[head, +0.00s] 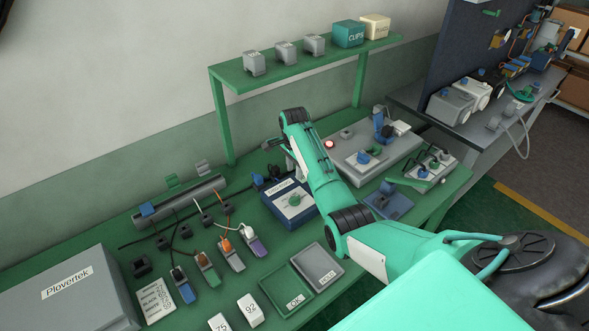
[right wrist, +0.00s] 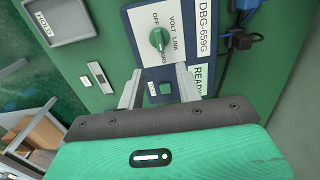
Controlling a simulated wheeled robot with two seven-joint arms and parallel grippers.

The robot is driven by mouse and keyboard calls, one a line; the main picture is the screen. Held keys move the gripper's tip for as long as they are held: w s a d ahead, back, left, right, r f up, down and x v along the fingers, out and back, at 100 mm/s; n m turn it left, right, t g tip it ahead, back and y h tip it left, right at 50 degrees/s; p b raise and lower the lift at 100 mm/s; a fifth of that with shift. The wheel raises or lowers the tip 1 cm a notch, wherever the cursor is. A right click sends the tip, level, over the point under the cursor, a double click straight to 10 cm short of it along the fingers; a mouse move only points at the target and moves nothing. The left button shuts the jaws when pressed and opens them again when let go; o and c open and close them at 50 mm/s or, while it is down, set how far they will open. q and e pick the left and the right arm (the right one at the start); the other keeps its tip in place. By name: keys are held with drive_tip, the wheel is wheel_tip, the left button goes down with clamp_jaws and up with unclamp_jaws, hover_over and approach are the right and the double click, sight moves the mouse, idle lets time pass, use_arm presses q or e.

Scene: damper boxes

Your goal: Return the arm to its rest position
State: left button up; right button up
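My right arm (head: 322,180) reaches in from the lower right of the head view and bends over the green bench (head: 150,240). In the right wrist view my right gripper (right wrist: 158,72) is open, its two grey fingers apart with nothing between them but the panel of a blue box (right wrist: 132,5) behind. The box has a green knob (right wrist: 158,38) and a green button (right wrist: 165,88), and the fingers flank the button. I cannot tell whether they touch the panel. The blue box also shows in the head view (head: 290,203), partly behind my arm. My left gripper is out of view.
A green tray (head: 278,297) and a grey HOLD tray (head: 319,267) lie in front of the box. A grey fixture (head: 350,157) with a lit red lamp stands behind my arm. A raised green shelf (head: 300,66) is at the back. Several cabled plugs (head: 232,258) are left.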

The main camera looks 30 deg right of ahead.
drive_tip(key=shift+r, duration=0.35)
idle(0.3)
